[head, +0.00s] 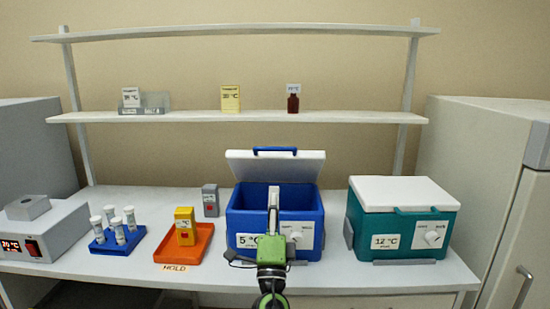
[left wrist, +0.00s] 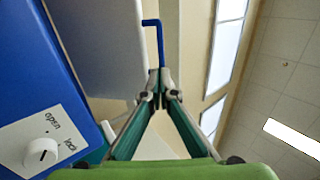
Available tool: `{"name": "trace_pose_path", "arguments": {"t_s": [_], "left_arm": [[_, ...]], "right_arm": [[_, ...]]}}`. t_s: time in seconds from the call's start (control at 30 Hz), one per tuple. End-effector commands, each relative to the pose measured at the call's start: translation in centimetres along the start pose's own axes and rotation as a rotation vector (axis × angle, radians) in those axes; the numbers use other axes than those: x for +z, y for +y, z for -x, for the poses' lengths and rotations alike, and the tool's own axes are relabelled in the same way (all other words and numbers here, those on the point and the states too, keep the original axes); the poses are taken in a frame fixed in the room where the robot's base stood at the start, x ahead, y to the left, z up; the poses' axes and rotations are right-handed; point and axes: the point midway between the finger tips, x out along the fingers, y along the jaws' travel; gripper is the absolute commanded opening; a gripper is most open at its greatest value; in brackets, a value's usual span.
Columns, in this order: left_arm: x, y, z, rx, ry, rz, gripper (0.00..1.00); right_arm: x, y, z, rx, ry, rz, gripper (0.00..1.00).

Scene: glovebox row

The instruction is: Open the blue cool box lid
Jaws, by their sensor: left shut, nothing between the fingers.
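The blue cool box (head: 232,222) stands on the bench, labelled 5 °C, with a white open/lock dial (head: 296,236) on its front. Its white lid (head: 240,166) is raised, tilted up at the back, with the blue handle (head: 274,150) along its top edge. My left gripper (head: 273,190) is shut and empty, in front of the box opening with its fingers pointing up. In the left wrist view the shut fingertips (left wrist: 158,78) are near the lid's handle (left wrist: 158,38), and a gap to it cannot be judged. The dial (left wrist: 42,153) shows there too.
A teal cool box (head: 353,233) with its lid shut stands at right. At left are an orange tray (head: 204,250) with a yellow block, a grey block (head: 210,201), a blue tube rack (head: 117,245) and a heater (head: 45,235). Shelves (head: 200,117) hang behind.

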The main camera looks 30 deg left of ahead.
Motion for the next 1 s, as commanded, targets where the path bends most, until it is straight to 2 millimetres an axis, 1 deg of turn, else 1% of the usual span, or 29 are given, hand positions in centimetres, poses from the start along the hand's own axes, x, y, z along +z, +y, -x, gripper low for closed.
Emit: {"name": "trace_pose_path", "arguments": {"t_s": [0.03,0.2,0.3,0.43,0.53,0.63,1.0], "left_arm": [[0.0,-0.5,-1.5,-0.002,-0.002,-0.001,0.0],[0.1,-0.5,-5.3,0.0,-0.002,0.0,0.0],[0.1,-0.4,-7.2,0.0,-0.002,0.0,0.0],[0.0,-0.3,-9.2,0.001,-0.001,0.001,0.0],[0.0,-0.2,-10.2,0.001,-0.001,0.001,0.0],[0.0,-0.1,-10.7,0.001,-0.001,0.0,0.0],[0.0,0.0,-10.9,0.001,-0.001,0.001,0.0]], "right_arm": [[-0.1,0.0,1.0,0.0,0.0,0.0,0.51],[-0.2,0.0,2.6,0.0,0.0,0.0,0.51],[-0.2,0.1,3.3,0.0,-0.001,0.0,0.51],[-0.3,0.1,4.2,0.0,-0.001,0.0,0.51],[-0.4,0.1,4.6,0.0,-0.001,0.0,0.51],[-0.4,0.1,4.8,0.0,-0.001,0.0,0.51],[-0.4,0.1,4.8,0.0,-0.001,0.0,0.51]]}}
